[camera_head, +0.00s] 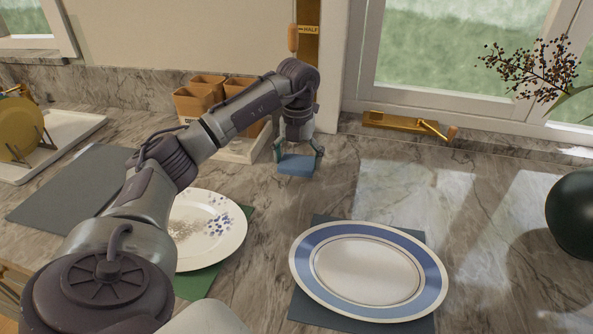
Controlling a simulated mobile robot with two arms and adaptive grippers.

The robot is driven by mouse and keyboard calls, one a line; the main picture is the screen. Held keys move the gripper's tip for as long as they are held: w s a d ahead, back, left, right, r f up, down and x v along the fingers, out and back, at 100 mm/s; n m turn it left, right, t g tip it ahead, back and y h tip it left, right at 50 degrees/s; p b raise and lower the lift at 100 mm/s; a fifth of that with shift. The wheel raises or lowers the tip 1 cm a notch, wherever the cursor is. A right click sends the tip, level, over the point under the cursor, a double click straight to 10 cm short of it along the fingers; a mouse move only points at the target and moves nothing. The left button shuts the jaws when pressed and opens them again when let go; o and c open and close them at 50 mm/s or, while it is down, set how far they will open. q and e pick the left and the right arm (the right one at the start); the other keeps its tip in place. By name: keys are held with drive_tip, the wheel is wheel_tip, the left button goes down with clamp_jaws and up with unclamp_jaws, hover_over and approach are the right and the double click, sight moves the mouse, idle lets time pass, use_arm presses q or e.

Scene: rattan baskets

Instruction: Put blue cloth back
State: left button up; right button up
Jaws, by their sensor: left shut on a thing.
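My left gripper (298,155) reaches across the counter and points down near the back wall. It is shut on a folded blue cloth (296,166), whose front face shows between the fingers. I cannot tell whether the cloth touches the counter. The back of the cloth is hidden by the gripper. My right gripper is not in view.
A blue-rimmed oval plate (369,313) lies on a dark mat at the front. A white patterned plate (222,258) lies partly behind my arm. Brown boxes (193,101) stand on a tray at the back. A dark green vase (577,215) stands at right. The counter between is clear.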

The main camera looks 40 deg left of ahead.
sight(297, 181)
use_arm(q)
drive_tip(key=shift+a+f, duration=0.15)
drive_tip(key=shift+f, duration=0.05)
wheel_tip(297, 181, down, 3)
drive_tip(key=shift+f+p, duration=0.1)
drive_tip(key=shift+p, duration=0.25)
drive_tip(key=shift+f, duration=0.3)
drive_tip(key=shift+f, duration=0.2)
drive_tip(key=o, duration=0.8)
drive_tip(key=shift+c, duration=0.2)
drive_tip(key=shift+r, duration=0.1)
